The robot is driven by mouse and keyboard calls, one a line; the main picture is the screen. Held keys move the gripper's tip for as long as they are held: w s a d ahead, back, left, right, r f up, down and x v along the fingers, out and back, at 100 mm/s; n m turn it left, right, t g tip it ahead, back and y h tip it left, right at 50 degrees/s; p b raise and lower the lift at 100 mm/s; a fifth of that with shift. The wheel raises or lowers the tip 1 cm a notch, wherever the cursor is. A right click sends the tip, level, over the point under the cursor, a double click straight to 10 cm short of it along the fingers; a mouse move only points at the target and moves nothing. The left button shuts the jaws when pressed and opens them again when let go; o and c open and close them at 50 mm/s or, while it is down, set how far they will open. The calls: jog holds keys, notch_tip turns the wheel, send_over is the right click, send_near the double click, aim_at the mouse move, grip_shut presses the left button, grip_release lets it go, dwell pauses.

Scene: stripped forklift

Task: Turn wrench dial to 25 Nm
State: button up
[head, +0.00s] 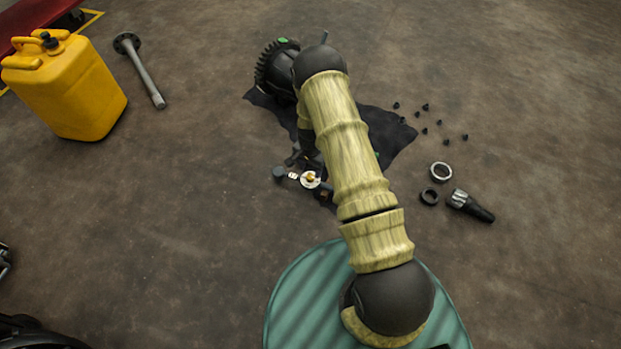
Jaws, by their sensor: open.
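A small round white disc with a brass-coloured centre (310,180) lies just left of my forearm in the head view. It looks like the wrench dial, but its marks are too small to read. A small white label (293,175) and a dark round piece (279,173) sit in line to its left and may belong to the wrench. The rest of the wrench is hidden or too dark to make out. My gripper (304,158) is a dark shape just above the disc, partly hidden by my arm. It is open, and I cannot tell whether it touches anything.
A black toothed gear part (275,66) rests on a dark cloth (388,130). Several small bolts (425,107), rings (440,172) and a splined shaft (470,206) lie to the right. A yellow canister (75,90) and metal rod (145,75) are left.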

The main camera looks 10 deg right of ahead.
aim_at(311, 177)
notch_tip(311, 177, down, 4)
jog(key=shift+f+b, duration=0.15)
jog(key=shift+b, duration=0.7)
jog(key=c, duration=1)
